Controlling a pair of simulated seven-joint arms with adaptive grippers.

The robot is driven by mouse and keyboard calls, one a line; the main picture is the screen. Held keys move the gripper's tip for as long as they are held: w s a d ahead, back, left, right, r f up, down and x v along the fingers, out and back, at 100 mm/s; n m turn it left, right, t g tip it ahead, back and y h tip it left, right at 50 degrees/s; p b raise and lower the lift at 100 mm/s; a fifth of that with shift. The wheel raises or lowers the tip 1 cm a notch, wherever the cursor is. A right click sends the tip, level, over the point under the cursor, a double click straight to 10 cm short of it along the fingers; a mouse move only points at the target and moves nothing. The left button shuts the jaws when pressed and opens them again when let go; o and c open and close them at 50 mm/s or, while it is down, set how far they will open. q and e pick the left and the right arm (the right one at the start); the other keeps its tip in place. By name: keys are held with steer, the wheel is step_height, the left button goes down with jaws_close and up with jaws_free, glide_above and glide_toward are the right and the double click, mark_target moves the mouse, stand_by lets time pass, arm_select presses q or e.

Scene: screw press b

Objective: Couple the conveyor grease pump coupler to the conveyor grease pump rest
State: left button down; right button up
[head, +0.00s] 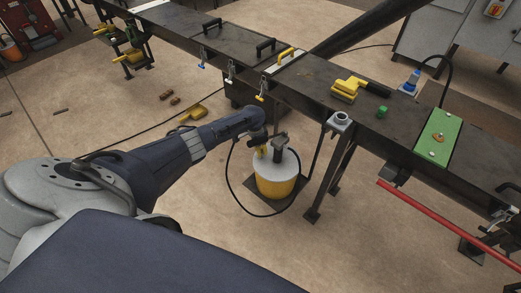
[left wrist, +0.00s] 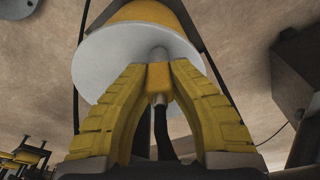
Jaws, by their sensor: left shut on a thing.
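The grease pump is a drum with a yellow body (head: 275,187) and a pale lid (head: 287,167), standing on a dark base plate on the floor. My left gripper (head: 262,152) is over the left part of the lid. In the left wrist view its yellow fingers (left wrist: 158,72) are shut on the coupler (left wrist: 159,85), a small yellow piece with a black hose (left wrist: 160,125) attached. A short grey post (left wrist: 158,52) stands between the lid and the coupler; I cannot tell if they touch, or whether this post is the rest. My right gripper is not in view.
A long dark conveyor bench (head: 310,75) runs behind the pump, with a leg (head: 332,175) to its right. The black hose (head: 229,178) loops left of the drum. A yellow tool (head: 347,88) and a green plate (head: 438,138) lie on the bench. Floor in front is clear.

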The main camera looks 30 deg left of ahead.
arm_select(q)
steer(key=c, duration=1.2)
jaws_free()
steer(key=shift+r, duration=0.15)
steer(key=shift+s+a+r, duration=0.1)
steer(key=shift+r, duration=0.6)
steer(key=shift+s+a+r, duration=0.1)
steer(key=shift+r, duration=0.55)
steer(key=r, duration=0.4)
steer(key=s+r, duration=0.1)
steer(key=r, duration=0.3)
steer(key=a+r, duration=0.1)
steer(key=r, duration=0.3)
steer(key=shift+s, duration=0.2)
